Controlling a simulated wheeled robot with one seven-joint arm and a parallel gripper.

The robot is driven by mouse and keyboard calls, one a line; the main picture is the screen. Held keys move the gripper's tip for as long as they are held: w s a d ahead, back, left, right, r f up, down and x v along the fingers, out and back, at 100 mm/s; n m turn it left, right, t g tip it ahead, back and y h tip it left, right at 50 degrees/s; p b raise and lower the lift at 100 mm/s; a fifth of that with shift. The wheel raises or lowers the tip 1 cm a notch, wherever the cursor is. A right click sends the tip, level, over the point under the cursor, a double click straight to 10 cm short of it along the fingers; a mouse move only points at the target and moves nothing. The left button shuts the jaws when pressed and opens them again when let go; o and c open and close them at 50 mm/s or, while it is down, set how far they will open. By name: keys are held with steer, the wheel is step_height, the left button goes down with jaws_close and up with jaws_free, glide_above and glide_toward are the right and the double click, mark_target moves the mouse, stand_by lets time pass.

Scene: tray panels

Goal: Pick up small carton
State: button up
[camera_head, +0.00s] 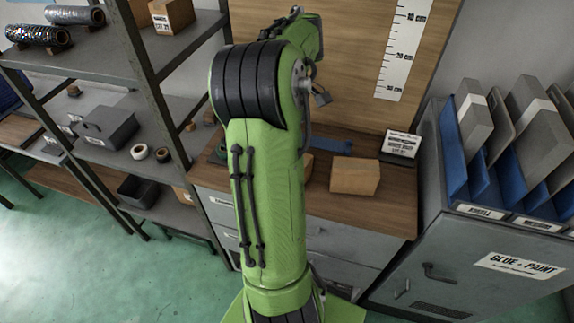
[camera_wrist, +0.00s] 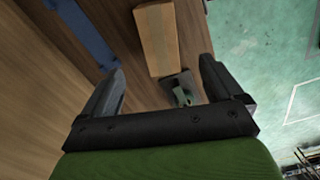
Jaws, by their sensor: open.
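In the head view a plain brown carton (camera_head: 355,175) sits on the wooden bench top, right of my arm. Another brown piece (camera_head: 308,165) shows beside my arm, mostly hidden by it; I cannot tell if it is a separate carton. In the wrist view a brown carton (camera_wrist: 157,38) lies beyond my gripper (camera_wrist: 163,66), near the bench edge. I cannot tell which of the two it is. My gripper is open and empty, its fingers apart and clear of the carton. In the head view my gripper is hidden behind my arm.
A small greenish object on a dark base (camera_wrist: 182,92) lies between carton and gripper in the wrist view. A blue strip (camera_wrist: 85,28) lies on the bench (camera_wrist: 45,85). A label stand (camera_head: 400,147) and grey cabinet (camera_head: 470,255) are right; shelving (camera_head: 150,75) is left.

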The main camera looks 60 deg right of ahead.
step_height(320, 180, down, 15)
steer(key=b, duration=0.4)
steer(key=shift+w, duration=0.15)
steer(key=shift+r, duration=0.1)
steer(key=shift+c, duration=0.2)
steer(key=c, duration=1.2)
